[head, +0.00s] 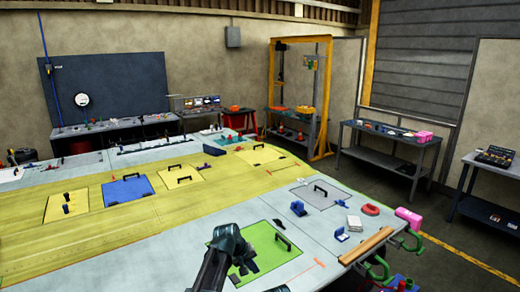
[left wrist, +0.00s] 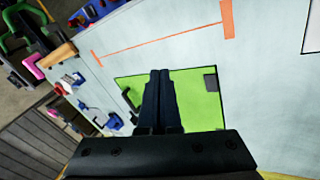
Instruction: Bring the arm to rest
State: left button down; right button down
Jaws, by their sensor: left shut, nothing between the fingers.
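My left gripper (head: 238,252) is over the near part of the wing panel (head: 190,238), in front of a green hatch plate (head: 268,241) with a black handle. In the left wrist view my left gripper's fingers (left wrist: 160,76) are together, with nothing between them. The green plate (left wrist: 204,106) lies behind them, partly hidden by the fingers and gripper body. I cannot tell how high the fingertips are above it. My right gripper is not in view.
A wooden bar (head: 366,246), green clamps (head: 378,271) and a pink clamp part (head: 408,217) line the panel's right edge. Small blue blocks (head: 298,208) and a red ring (head: 370,209) lie nearby. A blue plate (head: 127,189) lies farther left. Side benches stand beyond the panel.

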pick_arm(q)
jog(key=s+a+f+m+g+y, duration=0.1)
jog(key=s+a, duration=0.4)
jog(key=s, duration=0.3)
jog(key=s+a+m+g+y, duration=0.1)
jog(key=s+a+y, duration=0.1)
jog(key=s+a, duration=0.45)
jog(key=s+a+f+m+y, duration=0.1)
jog(key=s+a, duration=0.2)
jog(key=s, duration=0.6)
jog(key=s+d+f+m+b, duration=0.2)
jog(key=s+d+f+b, duration=0.1)
jog(key=d+f+b, duration=0.2)
jog(key=s+d+f+m+g+y+b, duration=0.1)
jog(key=s+d+f+m+b, duration=0.1)
jog(key=d+f+b, duration=0.3)
notch_tip(320, 180, down, 5)
jog(key=s+b, duration=0.1)
jog(key=b, duration=0.3)
jog(key=shift+d+r+g, duration=0.2)
jog(key=shift+d+g, duration=0.1)
jog(key=shift+s, duration=0.1)
